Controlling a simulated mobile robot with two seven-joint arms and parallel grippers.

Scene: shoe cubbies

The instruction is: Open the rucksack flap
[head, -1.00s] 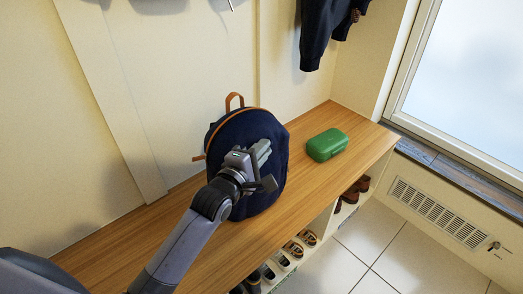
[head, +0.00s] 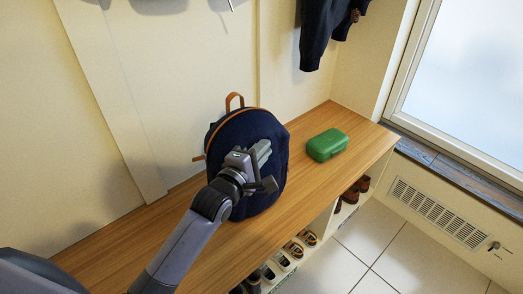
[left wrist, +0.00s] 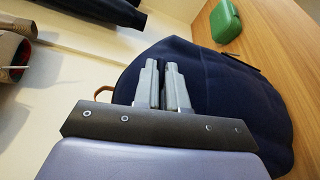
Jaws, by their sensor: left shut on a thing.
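The dark navy rucksack (head: 270,130) stands upright on the wooden bench, with an orange-brown top handle and orange trim along its upper edge. It also fills much of the left wrist view (left wrist: 225,90). My left gripper (head: 262,150) is at the rucksack's front, and its fingers are nearly together. In the left wrist view its fingertips (left wrist: 163,64) lie against the navy fabric. The small part held between them is hidden. The flap looks closed as far as I can see. My right gripper does not show.
A green lunch box (head: 327,145) sits on the wooden bench (head: 220,250) to the right of the rucksack. Shoes (head: 293,249) stand in the cubbies below. A dark jacket (head: 322,35) hangs on the wall above. The bench's right end is clear.

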